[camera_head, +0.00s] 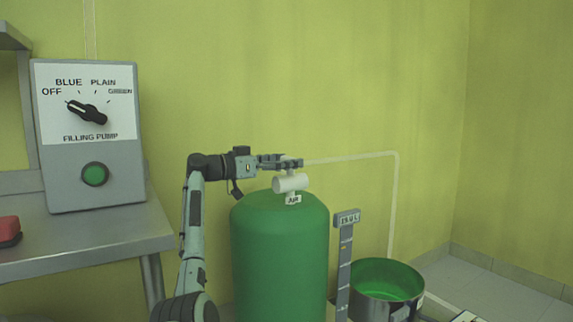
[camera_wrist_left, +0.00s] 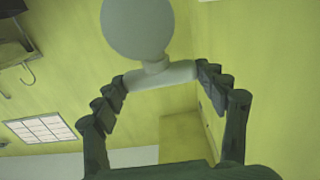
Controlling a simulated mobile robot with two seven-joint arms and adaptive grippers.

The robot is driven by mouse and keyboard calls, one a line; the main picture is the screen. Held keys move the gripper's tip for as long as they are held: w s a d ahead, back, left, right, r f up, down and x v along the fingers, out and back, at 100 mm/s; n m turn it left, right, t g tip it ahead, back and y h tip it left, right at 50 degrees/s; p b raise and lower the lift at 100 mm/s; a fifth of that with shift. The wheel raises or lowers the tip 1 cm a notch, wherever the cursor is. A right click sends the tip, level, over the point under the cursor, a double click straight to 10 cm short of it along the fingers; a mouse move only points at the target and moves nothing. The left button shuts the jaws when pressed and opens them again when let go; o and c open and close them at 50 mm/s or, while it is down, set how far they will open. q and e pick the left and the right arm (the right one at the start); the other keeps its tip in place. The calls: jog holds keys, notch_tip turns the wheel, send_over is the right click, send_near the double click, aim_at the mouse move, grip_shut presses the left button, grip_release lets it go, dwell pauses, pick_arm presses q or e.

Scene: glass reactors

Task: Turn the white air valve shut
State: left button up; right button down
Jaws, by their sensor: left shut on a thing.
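The white air valve (camera_head: 290,183) sits on top of the green tank (camera_head: 279,250), with a small "AIR" label (camera_head: 293,199) below it. My left gripper (camera_head: 283,163) comes in from the left, level, just above the white valve body. In the left wrist view its two fingers (camera_wrist_left: 162,84) are closed on the ends of the pale valve handle (camera_wrist_left: 160,77), one finger on each side. The round white end of the valve body (camera_wrist_left: 137,25) shows beyond the handle. In the head view the fingers hide most of the handle. My right gripper is not in view.
A thin pale pipe (camera_head: 350,157) runs right from behind the valve, then down toward a metal pot (camera_head: 420,297) with green contents. An upright gauge post (camera_head: 344,265) stands between tank and pot. A filling pump box (camera_head: 90,170) stands on a metal table (camera_head: 80,245) at left.

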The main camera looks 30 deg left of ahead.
pick_arm(q)
jog(key=shift+f, duration=0.1)
jog(key=o, duration=1.2)
jog(key=shift+s+a, duration=0.1)
jog(key=shift+c, duration=0.2)
